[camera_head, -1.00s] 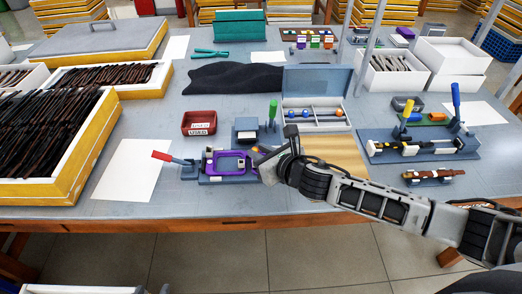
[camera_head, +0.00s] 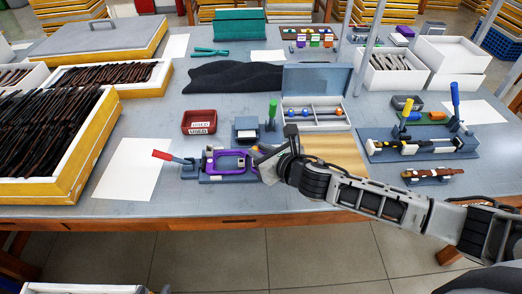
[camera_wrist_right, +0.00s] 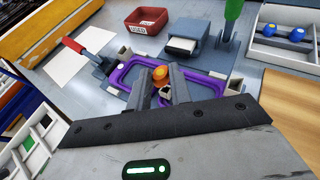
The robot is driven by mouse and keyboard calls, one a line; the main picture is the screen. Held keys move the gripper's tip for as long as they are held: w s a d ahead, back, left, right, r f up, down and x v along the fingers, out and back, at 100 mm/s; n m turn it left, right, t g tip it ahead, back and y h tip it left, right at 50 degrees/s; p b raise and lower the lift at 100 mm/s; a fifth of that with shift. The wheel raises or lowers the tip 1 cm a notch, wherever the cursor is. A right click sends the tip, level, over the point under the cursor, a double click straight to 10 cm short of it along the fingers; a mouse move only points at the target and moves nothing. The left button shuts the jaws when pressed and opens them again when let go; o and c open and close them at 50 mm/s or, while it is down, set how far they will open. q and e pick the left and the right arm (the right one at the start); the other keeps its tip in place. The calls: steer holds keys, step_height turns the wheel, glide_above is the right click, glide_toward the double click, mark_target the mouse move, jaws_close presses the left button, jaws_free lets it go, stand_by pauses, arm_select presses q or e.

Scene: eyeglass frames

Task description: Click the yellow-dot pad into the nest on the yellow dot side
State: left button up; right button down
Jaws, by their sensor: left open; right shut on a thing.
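The purple eyeglass frame (camera_head: 229,153) sits in the blue-grey fixture (camera_head: 228,180) with the red-handled lever. It also shows in the right wrist view (camera_wrist_right: 118,80), partly hidden by my fingers. My right gripper (camera_head: 261,153) is over the right part of the frame. In the wrist view, its fingers (camera_wrist_right: 161,84) are shut on a small pad with an orange-yellow dot (camera_wrist_right: 160,73), low over the middle of the frame. The nest is hidden by the fingers, and I cannot tell whether the pad touches it. My left gripper is not in view.
A red labelled tray (camera_head: 199,122) and a small grey block stand (camera_head: 246,128) stand behind the fixture. A green-handled tool (camera_head: 272,110) is beside the stand. White paper (camera_head: 133,168) lies left. My right arm crosses the wooden board at right.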

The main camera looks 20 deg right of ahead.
steer(key=shift+f+b, duration=0.35)
steer(key=shift+f, duration=0.25)
steer(key=shift+f+b, duration=0.4)
steer(key=shift+f, duration=0.25)
stand_by(0.3)
steer(key=c, duration=1.2)
jaws_free()
steer(key=shift+p+v, duration=0.9)
steer(key=shift+v, duration=0.6)
steer(key=shift+p+v, duration=0.6)
steer(key=shift+v, duration=0.65)
steer(key=shift+p+v, duration=0.3)
steer(key=shift+v, duration=0.5)
